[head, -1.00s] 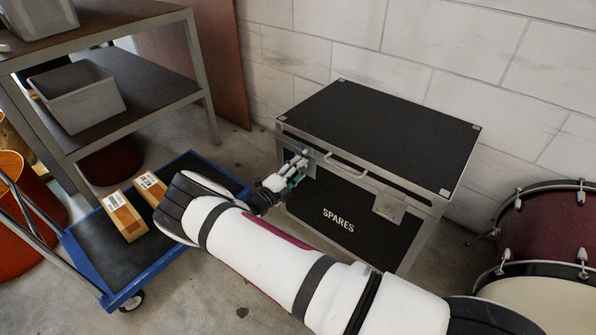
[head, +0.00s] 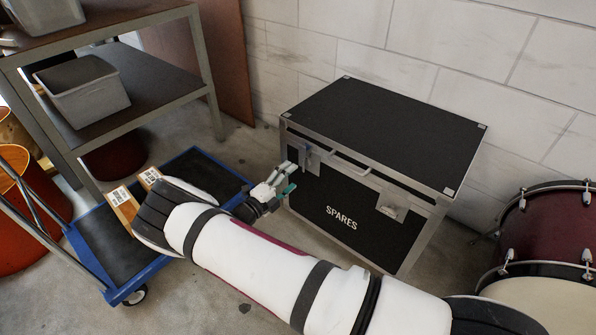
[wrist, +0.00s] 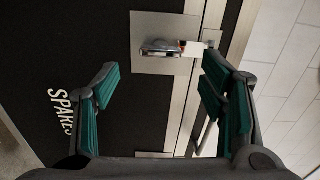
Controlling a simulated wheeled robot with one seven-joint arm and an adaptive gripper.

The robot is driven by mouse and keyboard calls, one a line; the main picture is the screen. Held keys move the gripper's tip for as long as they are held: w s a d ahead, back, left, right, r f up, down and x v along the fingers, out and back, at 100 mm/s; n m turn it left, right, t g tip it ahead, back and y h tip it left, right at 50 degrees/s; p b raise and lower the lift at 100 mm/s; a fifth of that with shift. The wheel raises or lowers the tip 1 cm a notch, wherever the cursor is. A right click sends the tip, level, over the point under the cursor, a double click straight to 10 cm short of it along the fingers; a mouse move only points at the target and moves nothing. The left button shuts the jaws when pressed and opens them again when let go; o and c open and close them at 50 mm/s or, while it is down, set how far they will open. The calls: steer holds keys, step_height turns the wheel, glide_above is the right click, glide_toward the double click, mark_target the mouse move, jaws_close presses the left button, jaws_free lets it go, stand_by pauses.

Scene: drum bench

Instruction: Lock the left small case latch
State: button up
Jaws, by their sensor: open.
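The black case marked SPARES (head: 345,222) stands on the floor against the wall with its lid down. Its left small latch (head: 304,158) is a metal piece on a plate at the upper left of the front. In the wrist view this latch (wrist: 163,47) lies across its plate by the metal lid edge; I cannot tell whether it is locked. My gripper (head: 286,178) is open and empty, just in front of and below the latch, apart from it. In the wrist view my gripper's green-padded fingers (wrist: 160,88) are spread, with the latch beyond their tips.
The right latch (head: 392,205) and a carry handle (head: 350,162) are on the case front. A blue trolley (head: 200,162) with boxes stands left, beside a shelf (head: 160,80) with a grey bin. Drums (head: 550,230) stand at the right. Bare floor lies before the case.

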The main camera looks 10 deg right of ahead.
steer(key=shift+v, duration=2.75)
